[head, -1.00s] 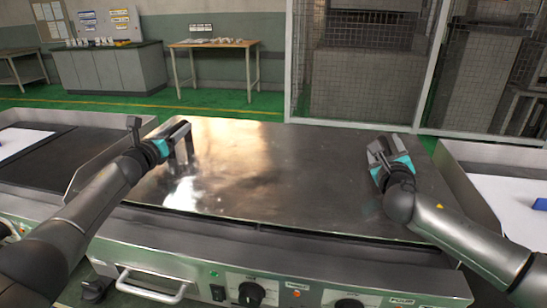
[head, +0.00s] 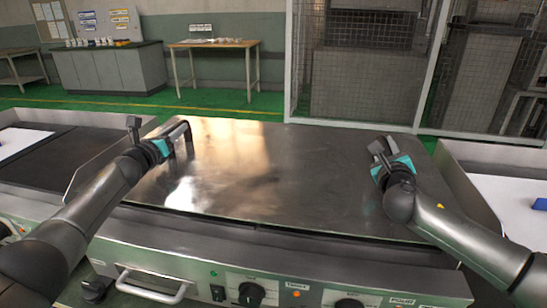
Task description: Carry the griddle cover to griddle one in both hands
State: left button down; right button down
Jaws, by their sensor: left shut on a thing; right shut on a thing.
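The griddle cover (head: 270,165) is a wide, shiny steel sheet that lies flat over the middle griddle unit (head: 250,245). My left gripper (head: 180,143) is at the cover's left side, shut on a dark upright handle there. My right gripper (head: 384,160) is at the cover's right side and shut; its fingers and the arm hide the handle it holds. I cannot tell whether the cover is resting or slightly lifted. No label shows which unit is griddle one.
Left of the middle unit is a dark flat griddle surface (head: 60,155) with a white sheet. A white surface with a blue object (head: 540,204) lies at the right. Control knobs (head: 251,294) line the front. A wire cage (head: 365,65) stands behind.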

dwell(0.8)
pick_arm(q)
jog(key=shift+r, duration=0.25)
pick_arm(e)
jog(key=shift+r, duration=0.25)
pick_arm(q)
jog(key=shift+w+r, duration=0.1)
